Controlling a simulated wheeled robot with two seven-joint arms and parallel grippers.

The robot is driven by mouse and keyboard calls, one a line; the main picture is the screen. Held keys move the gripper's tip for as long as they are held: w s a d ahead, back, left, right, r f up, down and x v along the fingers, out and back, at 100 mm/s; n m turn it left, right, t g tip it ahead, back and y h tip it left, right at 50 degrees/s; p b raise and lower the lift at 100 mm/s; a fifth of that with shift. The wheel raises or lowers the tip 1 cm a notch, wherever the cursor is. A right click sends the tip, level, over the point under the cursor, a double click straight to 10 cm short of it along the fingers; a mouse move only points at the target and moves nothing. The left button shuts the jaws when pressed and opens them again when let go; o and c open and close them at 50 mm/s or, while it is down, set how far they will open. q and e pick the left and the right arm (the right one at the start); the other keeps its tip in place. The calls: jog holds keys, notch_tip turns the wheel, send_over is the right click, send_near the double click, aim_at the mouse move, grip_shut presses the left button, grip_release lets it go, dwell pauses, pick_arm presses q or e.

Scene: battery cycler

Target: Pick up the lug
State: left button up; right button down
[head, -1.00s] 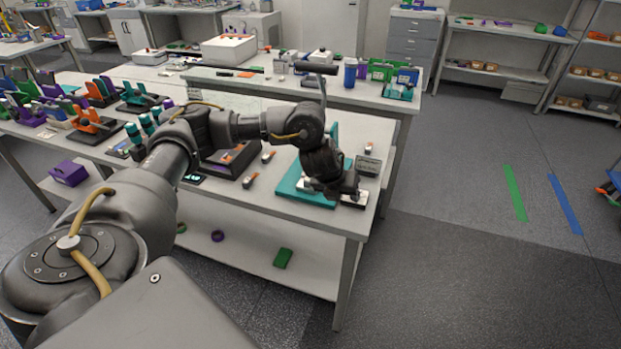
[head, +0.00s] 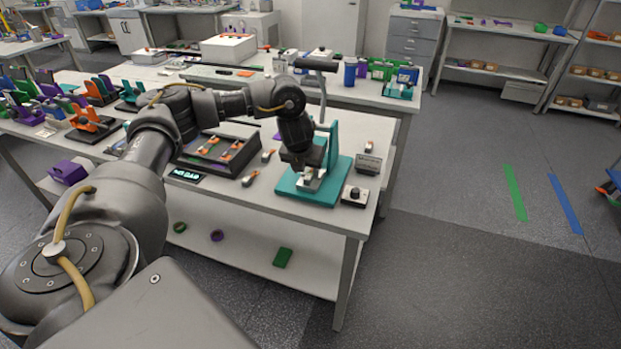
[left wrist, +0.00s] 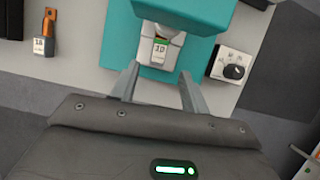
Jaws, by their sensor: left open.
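A small labelled piece with an orange and green marking, probably the lug (left wrist: 160,49), sits in a pale metal holder (left wrist: 147,68) on the teal stand. The stand's teal base (head: 328,195) is near the right end of the bench. My left gripper (left wrist: 157,75) is open and empty, its two fingers pointing at the holder and a little apart from the lug. In the head view the left gripper (head: 309,172) is low over the base and partly hides the lug. A similar orange-topped piece (left wrist: 46,40) lies to the left; it also shows in the head view (head: 249,178).
A white box with a black knob (head: 354,196) stands just right of the base. A grey block (head: 368,163) is behind it. A dark tray (head: 222,165) with orange-topped pieces lies left.

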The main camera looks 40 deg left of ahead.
aim_at(307, 178)
pick_arm(q)
jog(key=shift+f, duration=0.15)
jog(key=p+x, duration=0.1)
jog(key=x, duration=0.4)
jog(key=shift+a+p, duration=0.15)
jog(key=shift+p, duration=0.25)
grip_shut()
